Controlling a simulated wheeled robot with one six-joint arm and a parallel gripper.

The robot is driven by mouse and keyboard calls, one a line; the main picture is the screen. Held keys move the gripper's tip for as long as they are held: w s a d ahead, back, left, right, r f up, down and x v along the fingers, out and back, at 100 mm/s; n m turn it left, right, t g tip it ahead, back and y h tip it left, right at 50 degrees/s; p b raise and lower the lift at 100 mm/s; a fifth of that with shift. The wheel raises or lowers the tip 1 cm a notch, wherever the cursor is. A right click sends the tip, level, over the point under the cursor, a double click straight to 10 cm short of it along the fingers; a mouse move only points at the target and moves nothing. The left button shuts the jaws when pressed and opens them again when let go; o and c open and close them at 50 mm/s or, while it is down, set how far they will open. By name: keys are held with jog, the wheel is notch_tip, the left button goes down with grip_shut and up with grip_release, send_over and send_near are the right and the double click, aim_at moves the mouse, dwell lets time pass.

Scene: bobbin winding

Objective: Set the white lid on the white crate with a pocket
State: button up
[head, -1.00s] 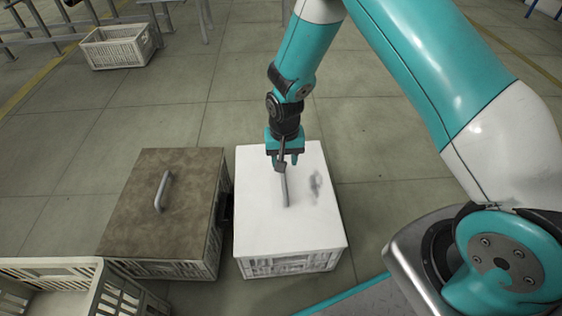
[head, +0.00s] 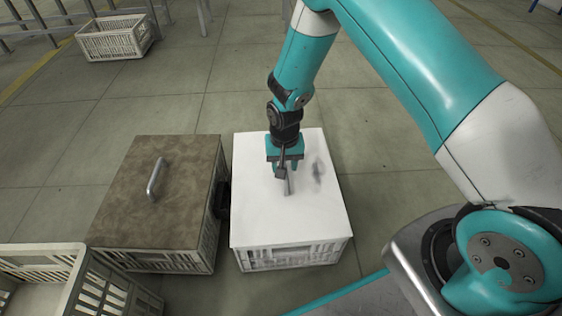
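The white lid (head: 262,218) lies flat over the white crate (head: 292,256) in the middle of the head view, its edges roughly in line with the crate's walls. It has a grey bar handle (head: 288,188) and a grey smudge to the right of it. My gripper (head: 284,168) points down at the far part of the handle. Its fingers look apart, on either side of the bar, with no clear contact visible. A dark pocket-like piece (head: 222,198) shows in the gap left of the white crate; which crate bears it is hard to tell.
A crate with a brown lid (head: 180,215) and a grey handle stands close on the left. An open, pale crate (head: 85,280) is at the lower left, and another one (head: 115,38) stands far back. The floor behind and to the right is free.

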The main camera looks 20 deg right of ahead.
grip_shut()
notch_tip(320, 180, up, 5)
jog(key=p, duration=0.5)
jog(key=shift+s+r, duration=0.1)
jog(key=shift+r, duration=0.1)
jog(key=shift+f, duration=0.15)
